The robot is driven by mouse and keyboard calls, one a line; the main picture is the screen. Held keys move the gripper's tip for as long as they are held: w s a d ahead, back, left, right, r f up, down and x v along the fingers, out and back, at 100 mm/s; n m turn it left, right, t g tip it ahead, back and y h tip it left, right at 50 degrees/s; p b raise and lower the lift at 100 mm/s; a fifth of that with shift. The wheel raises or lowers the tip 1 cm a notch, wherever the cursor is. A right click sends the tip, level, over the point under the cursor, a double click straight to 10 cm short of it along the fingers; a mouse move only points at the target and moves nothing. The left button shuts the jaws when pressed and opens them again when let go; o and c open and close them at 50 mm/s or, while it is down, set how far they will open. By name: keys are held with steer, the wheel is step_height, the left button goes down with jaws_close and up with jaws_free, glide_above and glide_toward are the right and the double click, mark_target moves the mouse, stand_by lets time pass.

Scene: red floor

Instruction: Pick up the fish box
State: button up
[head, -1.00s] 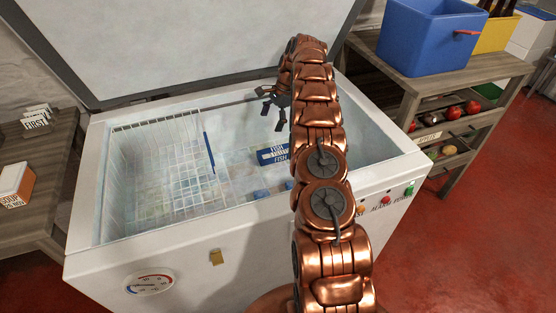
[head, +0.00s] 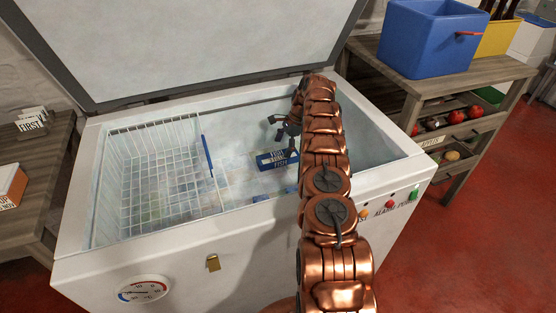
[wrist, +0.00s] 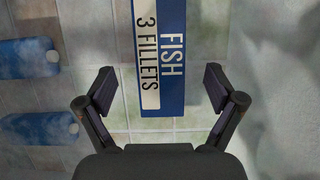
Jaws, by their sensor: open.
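The fish box (head: 274,160) is blue with a white label and lies on the floor of the open chest freezer (head: 250,222), right of the wire basket. In the wrist view the fish box (wrist: 165,55) reads "FISH 3 FILLETS", and its near end shows between the fingers. My gripper (head: 283,133) is inside the freezer, above the box. In the wrist view my gripper (wrist: 156,98) is open and empty, with one finger on each side of the box's line and gaps to both. The box's far end is out of the wrist view.
A white wire basket (head: 165,170) with a blue handle (head: 207,156) fills the freezer's left part. Blue packs (wrist: 25,57) lie left of the box. The raised lid (head: 210,40) stands behind. A blue bin (head: 430,38) stands on the right shelf.

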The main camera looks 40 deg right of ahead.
mark_target(278, 155)
steer(key=shift+x, duration=2.7)
steer(key=shift+r, duration=0.1)
steer(key=c, duration=1.5)
